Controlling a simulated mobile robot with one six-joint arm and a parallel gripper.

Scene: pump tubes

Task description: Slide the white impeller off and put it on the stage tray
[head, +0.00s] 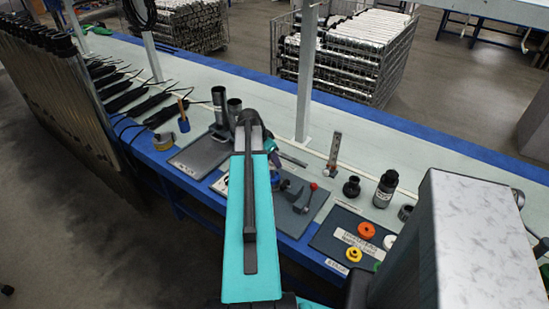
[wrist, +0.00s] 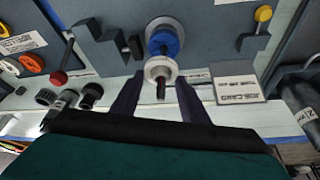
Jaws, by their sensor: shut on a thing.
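In the wrist view the white impeller (wrist: 160,68) sits on a dark shaft (wrist: 161,90), just in front of a blue impeller (wrist: 165,42) on the same shaft. My gripper (wrist: 160,82) has one finger on each side of the white impeller and is shut on it; the exact contact is hard to see. In the head view my teal arm hides the gripper and the white impeller. The stage tray (head: 325,240) is a dark tray at the lower right, with orange (head: 366,230), yellow (head: 354,254) and pale (head: 389,241) round parts on it.
A black bottle (head: 385,190) and a black fitting (head: 352,187) stand behind the tray. Dark upright tubes (head: 234,110) stand left of my arm.

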